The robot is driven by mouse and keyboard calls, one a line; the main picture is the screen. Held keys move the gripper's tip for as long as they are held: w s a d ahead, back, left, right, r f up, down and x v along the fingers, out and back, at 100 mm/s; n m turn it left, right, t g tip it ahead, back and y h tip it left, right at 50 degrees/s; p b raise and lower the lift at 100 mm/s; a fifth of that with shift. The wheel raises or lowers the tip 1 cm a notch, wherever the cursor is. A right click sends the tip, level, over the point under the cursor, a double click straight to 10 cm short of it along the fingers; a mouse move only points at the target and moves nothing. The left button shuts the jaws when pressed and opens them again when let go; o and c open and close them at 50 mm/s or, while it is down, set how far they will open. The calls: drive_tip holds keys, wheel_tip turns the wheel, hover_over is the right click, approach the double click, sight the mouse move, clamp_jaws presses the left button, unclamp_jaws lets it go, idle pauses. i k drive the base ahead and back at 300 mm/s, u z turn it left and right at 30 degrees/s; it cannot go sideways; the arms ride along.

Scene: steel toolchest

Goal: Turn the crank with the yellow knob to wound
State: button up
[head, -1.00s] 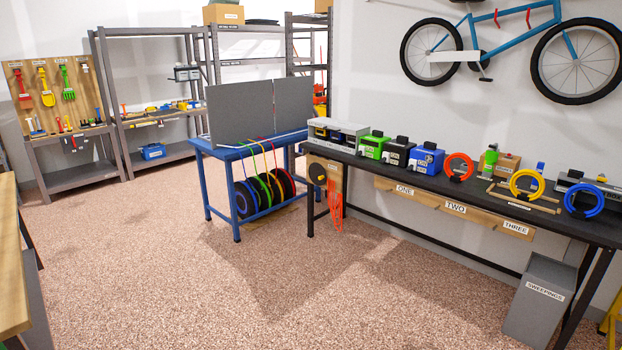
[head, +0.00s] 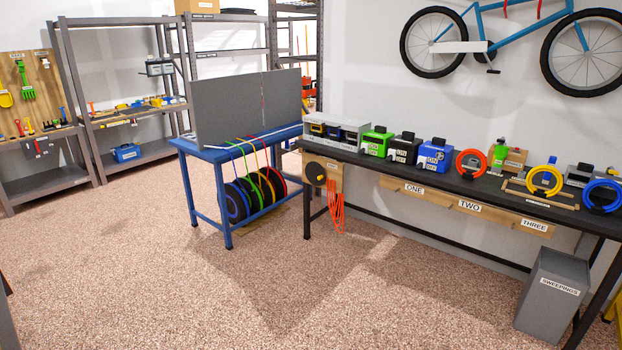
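A dark round disc (head: 313,174) is mounted on a pale wooden board (head: 335,180) at the left end of the long black workbench (head: 440,183). A small yellow knob (head: 320,180) shows on the disc's face; the crank's arm is too small to make out. Orange cord (head: 336,212) hangs in loops just right of the disc, below the board. My gripper is in neither head picture.
A blue-framed table (head: 222,192) with grey panels (head: 245,103) and colored reels (head: 240,198) stands left of the crank. A grey sweepings bin (head: 553,290) stands under the bench's right end. The speckled floor (head: 300,290) before the bench is clear.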

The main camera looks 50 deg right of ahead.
sight(315, 173)
drive_tip(key=z, duration=0.2)
drive_tip(key=i, duration=1.55)
drive_tip(key=z, duration=0.4)
drive_tip(key=i, duration=0.8)
drive_tip(key=z, duration=0.35)
drive_tip(key=i, duration=1.55)
drive_tip(key=z, duration=0.2)
